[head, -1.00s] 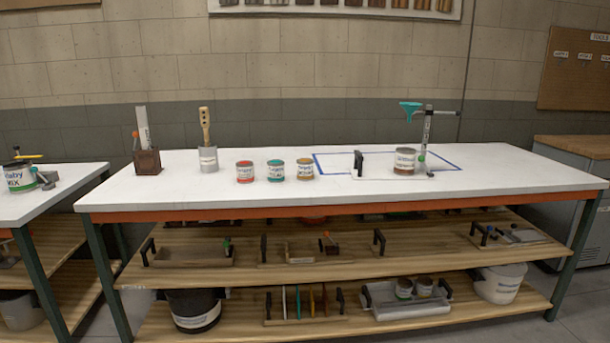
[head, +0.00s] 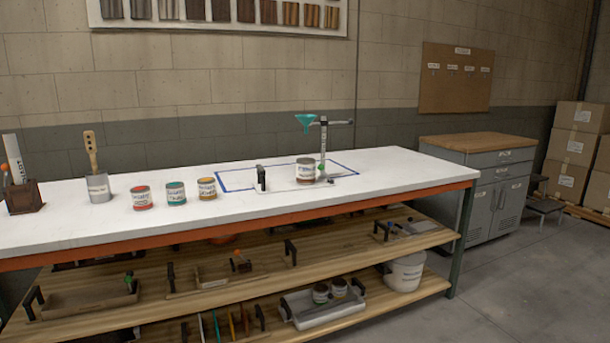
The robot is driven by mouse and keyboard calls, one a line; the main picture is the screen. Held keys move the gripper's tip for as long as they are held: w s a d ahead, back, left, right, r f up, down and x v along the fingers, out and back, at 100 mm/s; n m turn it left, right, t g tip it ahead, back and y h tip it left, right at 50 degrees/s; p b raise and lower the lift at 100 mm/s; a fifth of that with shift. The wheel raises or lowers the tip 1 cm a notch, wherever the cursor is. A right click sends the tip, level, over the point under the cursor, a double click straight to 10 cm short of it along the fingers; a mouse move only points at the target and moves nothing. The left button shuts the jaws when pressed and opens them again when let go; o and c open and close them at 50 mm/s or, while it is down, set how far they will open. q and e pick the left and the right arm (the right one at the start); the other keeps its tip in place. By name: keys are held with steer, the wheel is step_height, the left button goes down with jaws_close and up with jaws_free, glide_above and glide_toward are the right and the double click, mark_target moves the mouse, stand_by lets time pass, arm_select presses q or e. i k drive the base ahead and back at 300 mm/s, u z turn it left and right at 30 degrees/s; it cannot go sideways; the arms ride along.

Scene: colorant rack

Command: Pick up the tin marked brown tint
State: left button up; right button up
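A brown-banded tin (head: 306,170) stands further right, under a teal funnel (head: 306,121) on a stand. The writing on all these labels is too small to read. Neither of my grippers shows in the head view.
The white bench top (head: 100,228) has a blue taped outline around the stand's area. A black handle (head: 261,179) rises there. A grey cabinet (head: 490,185) stands right of the bench, with cardboard boxes (head: 570,145) beyond. The floor (head: 500,290) in front at right is clear.

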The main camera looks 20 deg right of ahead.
mark_target(306, 166)
steer(key=z, duration=0.5)
steer(key=i, duration=1.45)
steer(key=z, duration=0.2)
